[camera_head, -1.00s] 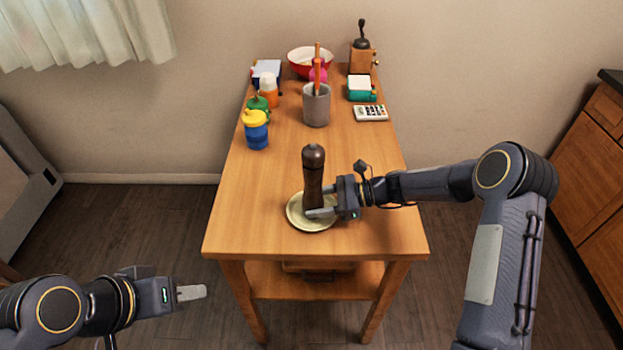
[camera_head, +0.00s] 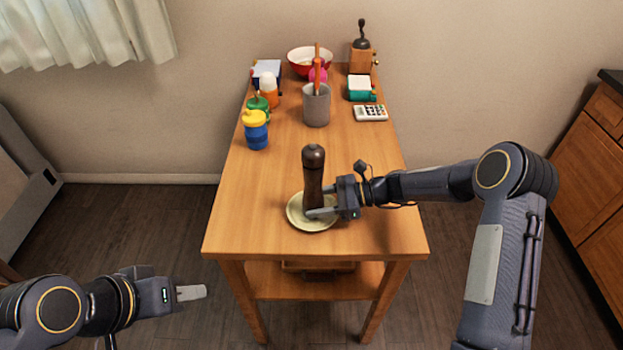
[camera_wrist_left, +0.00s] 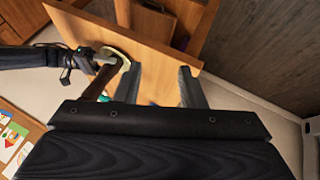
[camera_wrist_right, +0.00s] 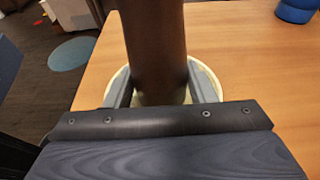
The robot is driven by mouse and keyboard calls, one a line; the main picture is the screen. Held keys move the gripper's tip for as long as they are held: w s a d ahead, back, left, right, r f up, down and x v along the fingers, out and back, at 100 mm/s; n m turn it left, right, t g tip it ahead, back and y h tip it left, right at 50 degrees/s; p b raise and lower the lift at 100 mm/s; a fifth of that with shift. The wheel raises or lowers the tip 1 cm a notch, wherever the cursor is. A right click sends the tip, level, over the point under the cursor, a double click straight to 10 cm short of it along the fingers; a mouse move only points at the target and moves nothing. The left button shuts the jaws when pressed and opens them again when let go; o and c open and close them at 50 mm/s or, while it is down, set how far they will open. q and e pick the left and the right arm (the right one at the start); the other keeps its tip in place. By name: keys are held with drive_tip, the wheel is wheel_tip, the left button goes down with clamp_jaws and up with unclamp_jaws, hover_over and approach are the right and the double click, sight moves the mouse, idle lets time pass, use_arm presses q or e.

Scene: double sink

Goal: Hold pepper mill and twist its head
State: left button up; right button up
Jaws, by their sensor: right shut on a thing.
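The dark brown pepper mill (camera_head: 313,172) stands upright on a pale saucer (camera_head: 298,220) near the front of the wooden table. My right gripper (camera_head: 322,201) comes in from the right and is shut on the lower body of the mill. In the right wrist view the mill (camera_wrist_right: 155,45) rises between the two fingers. My left gripper (camera_head: 192,293) is off the table at the lower left, well apart from the mill. Its fingers (camera_wrist_left: 158,88) show spread with nothing between them in the left wrist view.
Behind the mill stand a grey utensil pot (camera_head: 316,106), a blue cup with a yellow lid (camera_head: 256,131), a red bowl (camera_head: 309,63), a coffee grinder (camera_head: 361,53) and a calculator (camera_head: 371,113). The table (camera_head: 258,190) is clear left of the mill.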

use_arm(q)
drive_tip(key=shift+o, duration=1.3)
drive_tip(key=o, duration=0.5)
drive_tip(key=shift+n+g, duration=0.6)
drive_tip(key=shift+g, duration=0.3)
drive_tip(key=w+r, duration=0.9)
drive_tip(key=shift+w+a, duration=0.15)
drive_tip(key=shift+a, duration=0.25)
drive_tip(key=shift+c, duration=0.2)
wheel_tip(320, 180, up, 6)
drive_tip(key=f+n+g+y, duration=0.1)
drive_tip(key=n+g+y, duration=0.3)
drive_tip(key=n, duration=0.2)
hover_over(314, 148)
wheel_tip(314, 148, down, 11)
